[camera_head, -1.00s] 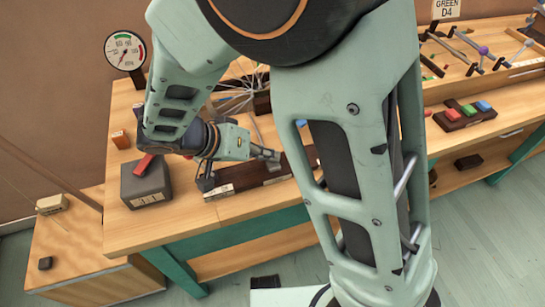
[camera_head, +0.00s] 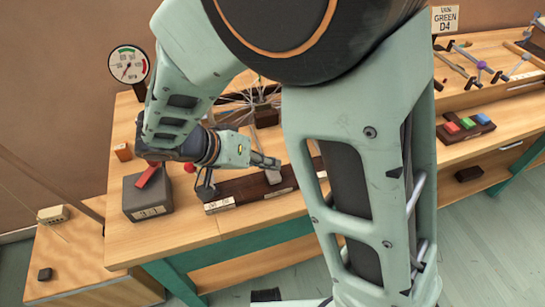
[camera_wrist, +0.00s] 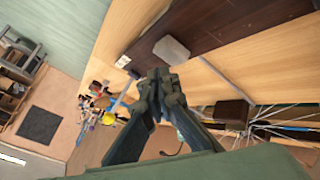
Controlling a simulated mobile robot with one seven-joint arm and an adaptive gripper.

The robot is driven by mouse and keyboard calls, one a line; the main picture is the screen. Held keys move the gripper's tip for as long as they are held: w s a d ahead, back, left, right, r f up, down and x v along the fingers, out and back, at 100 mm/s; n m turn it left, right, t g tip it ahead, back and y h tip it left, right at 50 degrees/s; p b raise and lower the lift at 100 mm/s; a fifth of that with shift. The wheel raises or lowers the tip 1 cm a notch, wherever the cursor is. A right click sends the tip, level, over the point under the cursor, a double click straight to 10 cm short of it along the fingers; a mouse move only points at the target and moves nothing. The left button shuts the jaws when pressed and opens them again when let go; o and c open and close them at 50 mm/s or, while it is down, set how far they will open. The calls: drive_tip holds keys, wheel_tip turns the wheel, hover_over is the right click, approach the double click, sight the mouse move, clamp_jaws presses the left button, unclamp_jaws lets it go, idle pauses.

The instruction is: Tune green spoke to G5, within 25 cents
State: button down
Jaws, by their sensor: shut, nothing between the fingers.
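The thin metal spokes (camera_head: 240,98) fan out from a dark hub block (camera_head: 265,115) on the bench, partly hidden behind my arm. In the wrist view, spokes (camera_wrist: 275,127) and the dark block (camera_wrist: 231,114) are at right. I cannot tell which spoke is green. My gripper (camera_wrist: 160,80) is shut and empty. In the wrist view its tips point toward a grey block (camera_wrist: 172,48) on a long dark board (camera_wrist: 215,30); contact cannot be told.
A round gauge (camera_head: 128,66) stands at the back left. A grey box (camera_head: 147,196) with a red bar on top is at the bench's left front. A rack of tools (camera_head: 490,62) and a dark block with coloured pads (camera_head: 466,127) are at right.

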sight(271, 174)
drive_tip(key=shift+r, duration=0.1)
drive_tip(key=shift+r+p, duration=1.25)
drive_tip(key=shift+r, duration=1.2)
drive_tip(key=shift+f, duration=0.1)
